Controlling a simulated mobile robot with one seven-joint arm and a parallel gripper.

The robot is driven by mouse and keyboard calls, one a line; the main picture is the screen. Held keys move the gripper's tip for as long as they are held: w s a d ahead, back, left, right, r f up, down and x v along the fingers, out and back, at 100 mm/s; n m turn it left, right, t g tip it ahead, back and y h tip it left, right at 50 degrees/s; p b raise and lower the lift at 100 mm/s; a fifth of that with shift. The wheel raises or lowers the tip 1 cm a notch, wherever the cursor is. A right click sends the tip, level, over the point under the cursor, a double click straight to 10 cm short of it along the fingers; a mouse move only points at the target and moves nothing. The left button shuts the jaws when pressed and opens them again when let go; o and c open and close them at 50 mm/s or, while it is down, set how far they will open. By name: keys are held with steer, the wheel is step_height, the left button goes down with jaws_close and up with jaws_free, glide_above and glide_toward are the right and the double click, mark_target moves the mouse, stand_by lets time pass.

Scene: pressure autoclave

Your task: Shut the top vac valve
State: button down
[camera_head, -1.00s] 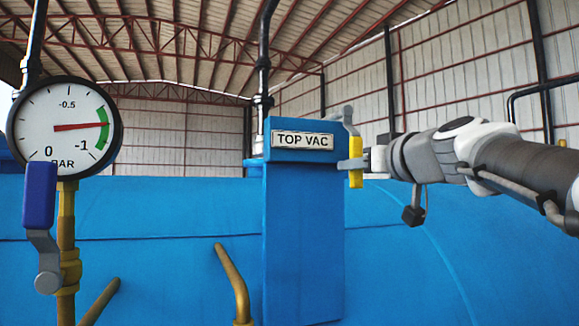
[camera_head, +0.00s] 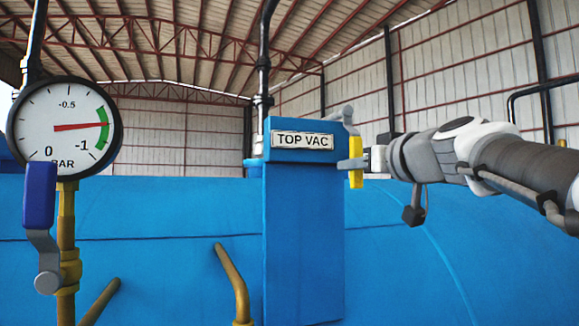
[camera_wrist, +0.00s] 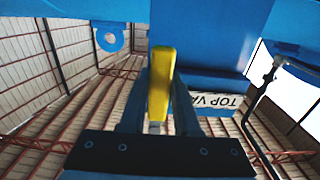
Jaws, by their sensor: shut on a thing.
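The top vac valve has a yellow handle (camera_head: 356,176) hanging down from a grey metal lever (camera_head: 343,115) at the right side of the blue TOP VAC post. The TOP VAC label (camera_head: 303,141) is on the front of the post. My gripper (camera_head: 352,164) reaches in from the right and is shut on the yellow handle. In the wrist view the yellow handle (camera_wrist: 160,85) stands between the two fingers. The fingers partly cover the handle.
A round pressure gauge (camera_head: 65,127) at left reads on its green band. A blue-handled valve (camera_head: 40,196) hangs below it on a yellow pipe. Yellow bent pipes (camera_head: 236,280) rise in front of the large blue vessel (camera_head: 160,210). The air right of the post is free except for my arm.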

steer(key=shift+f, duration=0.1)
steer(key=shift+w+d+f+n+b, duration=0.15)
steer(key=shift+d+n+b, duration=0.25)
steer(key=shift+b, duration=0.45)
steer(key=w+d+r+n, duration=0.3)
steer(key=d+r+n, duration=0.6)
steer(key=n, duration=0.8)
steer(key=shift+d+r, duration=0.2)
steer(key=shift+r, duration=1)
steer(key=shift+s+r+p, duration=0.1)
steer(key=shift+p, duration=0.2)
steer(key=c, duration=0.6)
jaws_free()
steer(key=shift+c, duration=0.2)
